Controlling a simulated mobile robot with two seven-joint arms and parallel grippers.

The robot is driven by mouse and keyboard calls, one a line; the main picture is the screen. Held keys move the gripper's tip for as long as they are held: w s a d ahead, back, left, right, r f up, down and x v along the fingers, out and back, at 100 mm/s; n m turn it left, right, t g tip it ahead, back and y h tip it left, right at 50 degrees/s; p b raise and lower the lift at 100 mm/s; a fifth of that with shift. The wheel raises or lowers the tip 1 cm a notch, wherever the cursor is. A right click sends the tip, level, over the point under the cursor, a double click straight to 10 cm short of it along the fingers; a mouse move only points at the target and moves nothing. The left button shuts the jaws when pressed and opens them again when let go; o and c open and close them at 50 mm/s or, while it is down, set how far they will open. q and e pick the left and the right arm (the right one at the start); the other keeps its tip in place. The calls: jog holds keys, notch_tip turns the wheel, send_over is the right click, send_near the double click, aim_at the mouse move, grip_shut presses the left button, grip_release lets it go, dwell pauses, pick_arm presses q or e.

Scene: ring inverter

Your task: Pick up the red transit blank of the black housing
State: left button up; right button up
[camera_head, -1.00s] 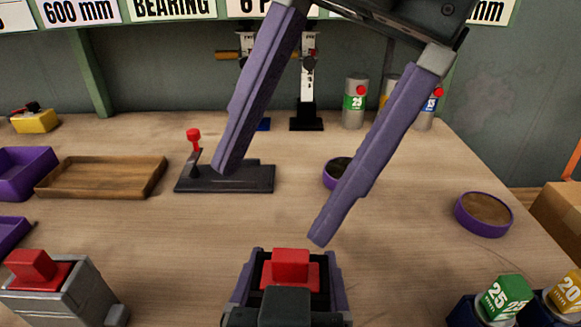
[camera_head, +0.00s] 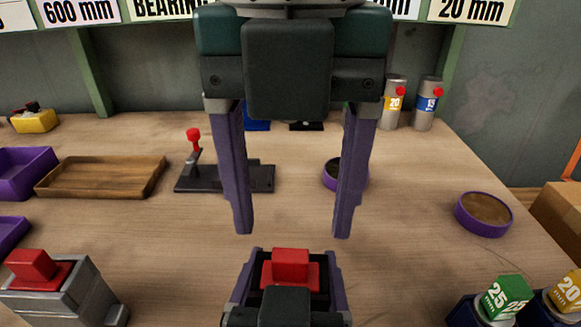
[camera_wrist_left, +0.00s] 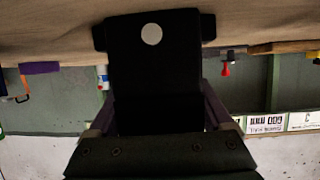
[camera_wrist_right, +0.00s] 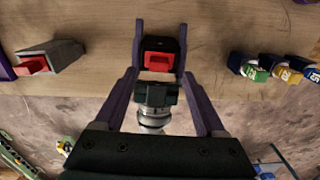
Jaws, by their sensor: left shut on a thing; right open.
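The black housing (camera_head: 286,300) is at the bottom centre of the head view, between the purple fingers of my left gripper (camera_head: 292,256), which is shut on it. The red transit blank (camera_head: 290,266) sits in the top of the housing. It also shows in the right wrist view (camera_wrist_right: 158,62). In the left wrist view the housing (camera_wrist_left: 155,70) is a large dark block with a white dot, and the blank is hidden. My right gripper (camera_head: 290,234) is open and empty, its fingers pointing down above the housing and apart from the blank.
A grey box with a red block (camera_head: 32,266) stands at left. Purple trays (camera_head: 28,172), a wooden tray (camera_head: 100,177) and a black lever stand (camera_head: 225,178) lie farther back. Round purple dishes (camera_head: 484,214) and labelled bottles (camera_head: 503,296) are at right. The table between is mostly clear.

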aim_at(290, 254)
notch_tip(290, 254, down, 4)
jog(key=shift+s+f, duration=0.1)
jog(key=shift+f, duration=0.05)
grip_shut()
dwell(0.6)
